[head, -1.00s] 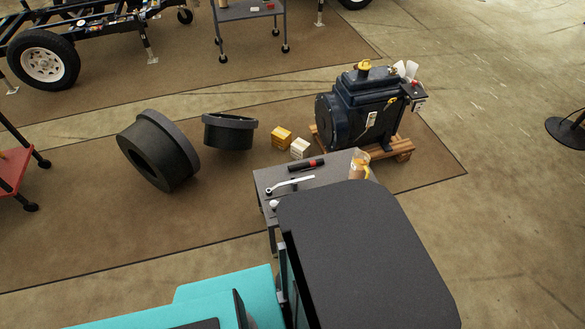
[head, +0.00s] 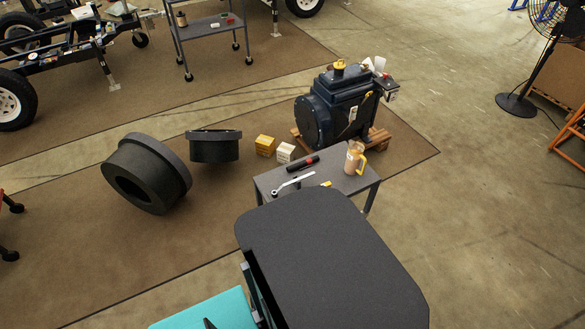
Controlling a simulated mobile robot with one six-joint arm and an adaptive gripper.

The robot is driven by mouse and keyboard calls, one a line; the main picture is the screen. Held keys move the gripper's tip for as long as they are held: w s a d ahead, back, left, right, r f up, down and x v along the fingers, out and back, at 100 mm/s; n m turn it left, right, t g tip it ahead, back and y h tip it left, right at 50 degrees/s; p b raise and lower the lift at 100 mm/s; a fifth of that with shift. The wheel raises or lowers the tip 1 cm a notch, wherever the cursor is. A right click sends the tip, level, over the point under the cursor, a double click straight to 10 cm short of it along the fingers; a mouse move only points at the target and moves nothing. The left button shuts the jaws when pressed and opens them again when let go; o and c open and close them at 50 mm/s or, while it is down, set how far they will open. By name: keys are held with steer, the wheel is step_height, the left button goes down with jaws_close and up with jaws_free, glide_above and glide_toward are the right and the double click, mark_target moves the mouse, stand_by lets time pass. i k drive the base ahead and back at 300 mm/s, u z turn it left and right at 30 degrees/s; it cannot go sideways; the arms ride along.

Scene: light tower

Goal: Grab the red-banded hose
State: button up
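A short black hose with a red band (head: 303,163) lies on the small grey table (head: 361,184), near its far left edge. A wrench (head: 293,183) lies on the table in front of the hose. My gripper is not in this view. My own dark body panel covers the near part of the table, so things there are partly hidden.
A dark blue engine (head: 337,104) sits on a wooden pallet just behind the table. Yellow and white boxes (head: 265,145) and two large black rings (head: 147,173) are on the brown mat to the left. A fan (head: 519,103) stands right. Floor right of the table is clear.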

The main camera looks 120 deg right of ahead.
mark_target(291, 168)
steer(key=z, duration=0.2)
steer(key=i, duration=0.2)
steer(key=z, duration=3.8)
steer(key=i, duration=0.15)
steer(key=z, duration=0.25)
